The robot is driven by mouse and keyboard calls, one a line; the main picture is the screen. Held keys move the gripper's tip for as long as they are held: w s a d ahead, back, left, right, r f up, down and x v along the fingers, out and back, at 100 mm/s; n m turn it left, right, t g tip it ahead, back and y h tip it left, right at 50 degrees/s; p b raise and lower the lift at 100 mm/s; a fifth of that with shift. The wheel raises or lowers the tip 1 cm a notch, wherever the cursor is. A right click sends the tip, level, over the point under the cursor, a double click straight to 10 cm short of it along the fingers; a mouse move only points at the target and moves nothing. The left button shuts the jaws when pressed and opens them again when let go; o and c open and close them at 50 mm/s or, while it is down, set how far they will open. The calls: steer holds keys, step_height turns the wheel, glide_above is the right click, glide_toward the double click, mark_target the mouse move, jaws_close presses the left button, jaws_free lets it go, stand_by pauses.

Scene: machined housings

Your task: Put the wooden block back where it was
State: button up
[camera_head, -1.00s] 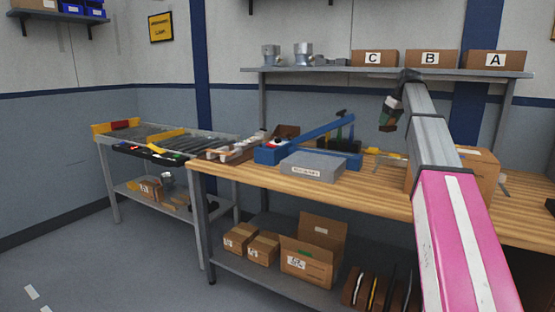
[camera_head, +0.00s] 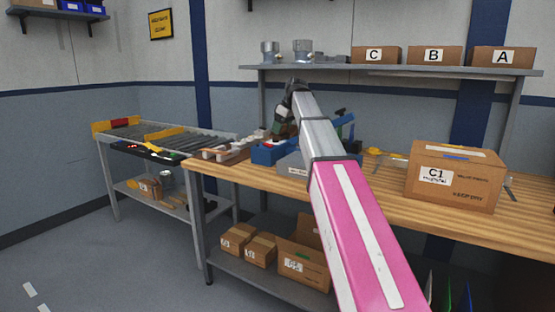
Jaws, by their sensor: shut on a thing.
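My gripper (camera_head: 283,124) is at the end of my arm, raised over the workbench (camera_head: 385,197) near the blue tool area. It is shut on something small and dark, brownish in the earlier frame. This looks like the wooden block, but it is too small and partly hidden to see clearly now. I see no other wooden block plainly on the bench.
Below my gripper are a blue bin (camera_head: 268,153) and a grey case (camera_head: 291,163), partly hidden by my arm. A C1 carton (camera_head: 456,182) stands at right. A tray of parts (camera_head: 229,148) lies at left. A roller conveyor (camera_head: 190,143) stands beyond. Boxes A, B, C line the shelf (camera_head: 400,72).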

steer(key=shift+a+f, duration=0.1)
steer(key=shift+a, duration=0.55)
steer(key=shift+w+a+f, duration=0.15)
steer(key=shift+a, duration=0.05)
steer(key=w+d+f, duration=0.2)
steer(key=d, duration=0.1)
steer(key=w+d+f, duration=0.2)
steer(key=d, duration=0.1)
steer(key=w+d+f, duration=0.2)
steer(key=shift+w+d+f, duration=0.35)
steer(key=shift+d+f, duration=0.05)
steer(key=shift+f, duration=2)
steer(key=shift+f, duration=0.1)
steer(key=o, duration=0.9)
